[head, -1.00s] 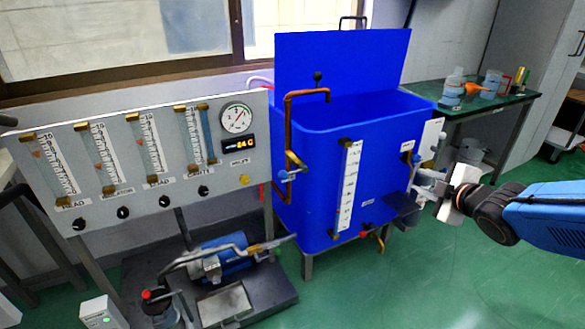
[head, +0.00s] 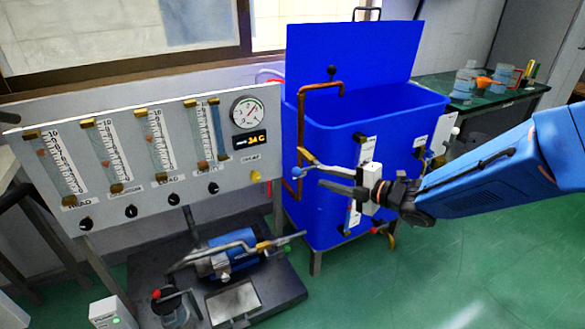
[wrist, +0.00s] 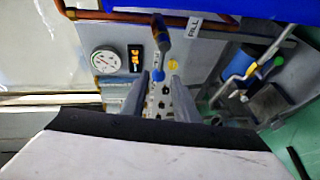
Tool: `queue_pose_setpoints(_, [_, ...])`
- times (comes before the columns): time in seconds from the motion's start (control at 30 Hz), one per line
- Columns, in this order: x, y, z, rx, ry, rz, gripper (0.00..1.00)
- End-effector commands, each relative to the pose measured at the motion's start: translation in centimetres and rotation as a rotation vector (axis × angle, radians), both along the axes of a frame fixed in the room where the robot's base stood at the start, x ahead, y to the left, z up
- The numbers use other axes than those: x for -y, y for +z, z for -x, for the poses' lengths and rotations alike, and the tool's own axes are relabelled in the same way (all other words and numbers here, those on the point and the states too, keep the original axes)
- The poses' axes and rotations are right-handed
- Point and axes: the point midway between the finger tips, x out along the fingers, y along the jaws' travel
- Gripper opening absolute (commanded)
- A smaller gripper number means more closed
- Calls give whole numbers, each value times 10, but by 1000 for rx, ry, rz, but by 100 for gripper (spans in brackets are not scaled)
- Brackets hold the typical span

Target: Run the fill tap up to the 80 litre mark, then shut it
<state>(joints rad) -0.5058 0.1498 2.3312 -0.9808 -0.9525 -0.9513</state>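The blue tank (head: 345,100) has its lid standing open. A copper fill pipe (head: 301,120) runs up its left side and bends over the rim. The fill tap with its blue handle (head: 298,171) is low on this pipe; in the wrist view its blue handle (wrist: 157,75) shows near the FILL label (wrist: 194,27). My gripper (head: 312,169) is open and empty, its fingers pointing left at the tap. In the wrist view the handle appears between and beyond the fingertips (wrist: 157,84). The white level gauge (head: 366,152) is partly hidden by my gripper; its level cannot be read.
A grey panel with flow tubes (head: 110,155), a round dial (head: 248,112) and black knobs stands left of the tank. A blue pump (head: 232,250) sits on a dark base below. A drain valve (head: 384,230) is low on the tank. Green floor is clear at right.

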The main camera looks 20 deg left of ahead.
Motion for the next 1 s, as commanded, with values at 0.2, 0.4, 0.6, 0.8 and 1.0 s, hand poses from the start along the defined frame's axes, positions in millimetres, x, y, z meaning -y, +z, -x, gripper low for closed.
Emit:
queue_pose_setpoints(0.2, [-38, -8, -11, -3, 2, 1, 27])
queue_pose_setpoints(0.4, [-71, -14, -22, -2, 1, 1, 27])
queue_pose_setpoints(0.6, [-100, -20, -31, -3, 2, 1, 27])
queue_pose_setpoints(0.8, [-118, -24, -37, -2, -1, 1, 27])
queue_pose_setpoints(1.0, [-124, -24, -39, -1, -1, 1, 27])
